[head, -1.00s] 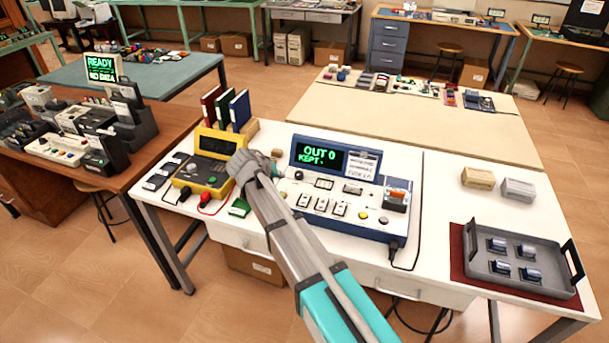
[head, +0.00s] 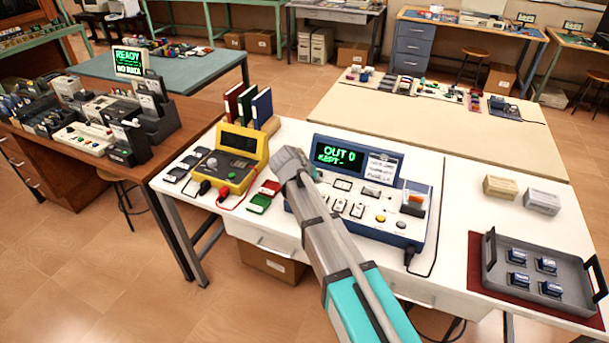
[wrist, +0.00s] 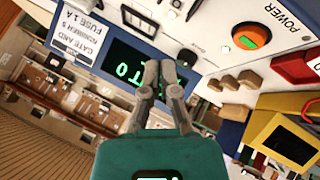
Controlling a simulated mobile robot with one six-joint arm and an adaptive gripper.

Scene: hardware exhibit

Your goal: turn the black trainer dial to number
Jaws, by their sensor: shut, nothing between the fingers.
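The trainer (head: 392,230) is a blue-edged white panel with a green-lit screen (head: 340,156) reading "OUT 0" and "KEPT -". My gripper (head: 284,158) is over the left end of the trainer, and my arm covers part of its panel. In the wrist view my gripper (wrist: 160,68) is shut and empty, in front of the screen (wrist: 125,70). A dark rounded part (wrist: 189,56), which looks like the black dial, shows just right of the fingertips there. I cannot read its setting or tell whether the fingers touch it. The dial is not clear in the head view.
A yellow meter (head: 228,167) with leads stands to the left, with red and green small pieces before it. Upright books (head: 248,106) stand behind it. A grey tray (head: 535,265) and two small boxes (head: 500,186) are at right. The wrist view shows an orange power button (wrist: 250,37).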

